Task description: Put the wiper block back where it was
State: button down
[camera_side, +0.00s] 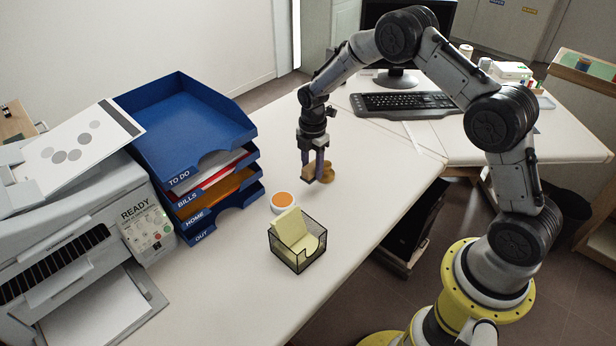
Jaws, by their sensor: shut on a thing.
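My gripper (313,176) hangs straight down over the middle of the white desk, its fingers shut on the wiper block (309,188). The block looks tan and brown, with a rounded darker brown part showing to the right of the fingers. The fingers hide part of it. I cannot tell whether its underside touches the desk or is slightly above it.
A round white dish with an orange top (282,201) and a black mesh holder with yellow notes (298,249) stand nearby in front. Blue stacked trays (188,122) and a printer (75,235) are left. A keyboard (405,104) lies behind. Desk right of the gripper is clear.

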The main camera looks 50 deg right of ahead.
aim_at(308, 187)
jog(key=shift+w+f, duration=0.85)
jog(key=shift+f, duration=1.7)
jog(key=shift+f, duration=0.1)
jog(key=shift+c, duration=1.9)
grip_release()
